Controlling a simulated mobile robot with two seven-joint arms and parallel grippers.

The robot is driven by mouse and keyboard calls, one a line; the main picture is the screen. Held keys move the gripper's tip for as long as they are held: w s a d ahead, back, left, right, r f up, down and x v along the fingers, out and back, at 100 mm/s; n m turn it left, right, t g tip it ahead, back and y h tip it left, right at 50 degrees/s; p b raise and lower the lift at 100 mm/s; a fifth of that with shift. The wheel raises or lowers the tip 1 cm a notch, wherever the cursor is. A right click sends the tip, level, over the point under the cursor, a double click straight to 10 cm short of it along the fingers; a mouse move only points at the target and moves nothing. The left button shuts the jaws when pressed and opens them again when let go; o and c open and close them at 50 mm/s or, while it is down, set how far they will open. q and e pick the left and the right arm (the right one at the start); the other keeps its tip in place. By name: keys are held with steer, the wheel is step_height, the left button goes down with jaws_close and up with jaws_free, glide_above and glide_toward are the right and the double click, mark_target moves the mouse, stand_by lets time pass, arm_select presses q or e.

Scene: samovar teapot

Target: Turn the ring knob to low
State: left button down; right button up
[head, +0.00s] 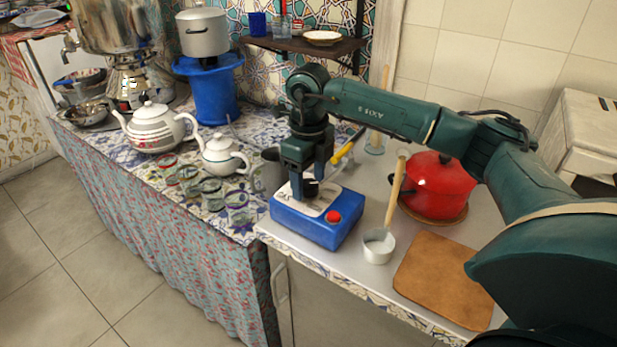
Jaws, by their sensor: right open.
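A blue box (338,233) with a pale top plate stands on the metal counter. My right gripper (308,184) points down at the box with open fingers around or beside this dark part; contact cannot be made out. My left gripper is not in view.
A white ladle or small pot (379,246) with a wooden handle stands right of the box. A red pot (437,185) and a brown board (444,279) are further right. Teapots (155,128) and several glasses (211,194) stand left. A dark cup (272,170) is close beside the gripper.

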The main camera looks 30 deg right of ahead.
mark_target(308, 184)
step_height(308, 184, up, 13)
stand_by(0.3)
